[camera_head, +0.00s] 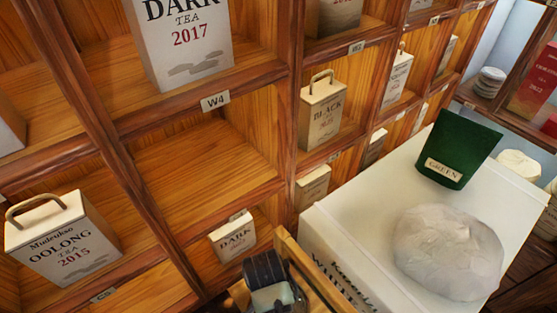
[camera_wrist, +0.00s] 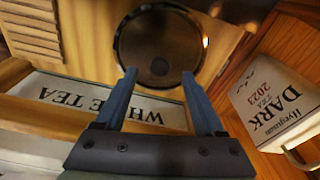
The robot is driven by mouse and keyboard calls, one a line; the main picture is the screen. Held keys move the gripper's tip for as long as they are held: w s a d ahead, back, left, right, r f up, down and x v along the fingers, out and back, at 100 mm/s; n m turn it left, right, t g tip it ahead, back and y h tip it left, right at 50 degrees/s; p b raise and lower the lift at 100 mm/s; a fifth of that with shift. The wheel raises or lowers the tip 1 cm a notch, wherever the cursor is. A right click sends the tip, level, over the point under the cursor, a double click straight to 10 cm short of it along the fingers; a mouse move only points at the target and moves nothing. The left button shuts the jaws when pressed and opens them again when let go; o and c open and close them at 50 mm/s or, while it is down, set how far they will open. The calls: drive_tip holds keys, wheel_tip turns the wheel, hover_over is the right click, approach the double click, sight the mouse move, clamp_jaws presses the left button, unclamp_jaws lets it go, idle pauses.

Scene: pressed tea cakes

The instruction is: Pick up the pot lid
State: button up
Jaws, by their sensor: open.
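A dark round thing with a thin, pale rim, seemingly the pot lid (camera_wrist: 150,35), lies on a wooden surface at the top middle of the wrist view. The fingertips appear on either side of the lid's lower part in the picture. Nothing is held between them. Whether they touch the lid cannot be told. I cannot make out the lid in the head view.
A DARK tea box (camera_wrist: 275,105) stands right of my gripper. A WHITE TEA box (camera_wrist: 90,92) lies below the lid. In the head view, a green packet (camera_head: 458,145) and a wrapped cake (camera_head: 447,250) rest on a large white box (camera_head: 345,205). Wooden shelves (camera_head: 190,165) hold tea boxes.

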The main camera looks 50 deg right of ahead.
drive_tip(key=shift+d+f, duration=0.2)
drive_tip(key=shift+f, duration=1.55)
clamp_jaws()
